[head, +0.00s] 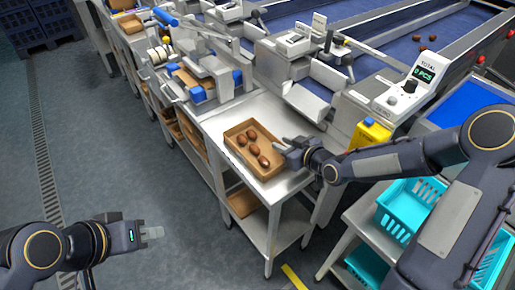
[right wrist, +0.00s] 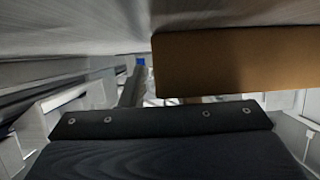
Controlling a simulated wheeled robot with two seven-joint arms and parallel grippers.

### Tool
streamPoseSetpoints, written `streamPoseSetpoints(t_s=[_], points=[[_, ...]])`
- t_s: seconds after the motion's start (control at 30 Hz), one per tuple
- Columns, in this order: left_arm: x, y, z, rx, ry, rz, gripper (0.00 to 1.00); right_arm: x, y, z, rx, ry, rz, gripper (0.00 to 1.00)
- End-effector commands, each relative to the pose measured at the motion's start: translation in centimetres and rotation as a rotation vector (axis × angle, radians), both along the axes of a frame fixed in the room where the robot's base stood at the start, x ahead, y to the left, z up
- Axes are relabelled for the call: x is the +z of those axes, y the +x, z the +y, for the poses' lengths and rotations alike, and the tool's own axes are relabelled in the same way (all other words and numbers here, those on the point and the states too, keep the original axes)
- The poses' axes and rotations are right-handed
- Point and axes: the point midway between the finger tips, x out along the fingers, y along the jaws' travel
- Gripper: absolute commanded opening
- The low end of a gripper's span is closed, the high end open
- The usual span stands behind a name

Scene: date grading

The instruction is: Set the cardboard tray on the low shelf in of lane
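The cardboard tray (head: 236,147) stands on the steel table top in the head view, with several brown dates (head: 254,149) inside. My right gripper (head: 284,150) is at the tray's right wall, its fingertips at the rim. Whether they are closed on the wall is hidden. In the right wrist view a brown cardboard wall (right wrist: 235,62) fills the upper right, close to the dark gripper body; no fingertips show. A low shelf (head: 291,226) lies beneath the table. My left gripper (head: 152,233) hangs empty over the floor at lower left; its finger gap is unclear.
A piece of cardboard (head: 243,202) lies on the low shelf's left part. Table legs frame that shelf. A grading machine (head: 290,60) stands behind the table. Turquoise crates (head: 408,204) stand at right on another stand. The floor at left is clear.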

Motion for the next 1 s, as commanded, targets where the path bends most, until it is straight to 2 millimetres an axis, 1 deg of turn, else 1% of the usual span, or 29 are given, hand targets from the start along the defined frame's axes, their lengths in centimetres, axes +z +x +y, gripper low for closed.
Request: streamPoseSetpoints(t_s=[0.2, 0.4, 0.43, 0.87, 1.0], points=[[-0.01, 0.0, 0.0, 0.0, 0.0, 0.0, 0.28, -0.04, 0.07, 0.03, -0.001, -0.001, -0.001, 0.28], [-0.01, 0.0, 0.0, 0.0, 0.0, 0.0, 0.28, -0.03, 0.05, 0.01, 0.0, 0.0, 0.0, 0.02], [-0.01, 0.0, 0.0, 0.0, 0.0, 0.0, 0.28, -0.03, 0.05, 0.01, 0.0, 0.001, -0.001, 0.0], [0.0, 0.0, 0.0, 0.0, 0.0, 0.0, 0.28, 0.04, 0.07, 0.02, -0.001, 0.0, -0.002, 0.0], [0.01, 0.0, 0.01, 0.0, 0.0, 0.0, 0.28, 0.44, 0.1, 0.01, -0.001, 0.001, -0.003, 0.0]])
